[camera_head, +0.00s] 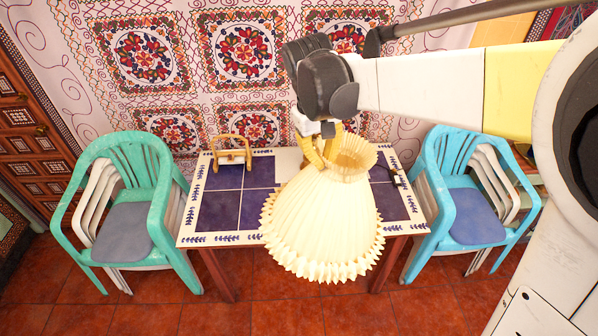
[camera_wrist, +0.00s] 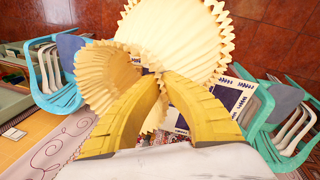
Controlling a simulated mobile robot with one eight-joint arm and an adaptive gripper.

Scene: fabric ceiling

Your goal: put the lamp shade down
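The cream pleated lamp shade (camera_head: 325,225) hangs from my gripper (camera_head: 324,160), its wide scalloped rim low and towards the camera. In the head view it covers the middle and front edge of the tiled table (camera_head: 222,212). I cannot tell whether the shade touches the table. In the wrist view the yellow fingers (camera_wrist: 161,75) close together on the narrow collar of the shade (camera_wrist: 185,35). The inner fingertip contact is partly hidden by the pleats.
A small yellow wooden object (camera_head: 232,152) stands at the table's back left. Stacked green chairs (camera_head: 125,205) stand left and blue chairs (camera_head: 470,205) right. A patterned cloth wall (camera_head: 190,60) is behind. The left tabletop is mostly clear.

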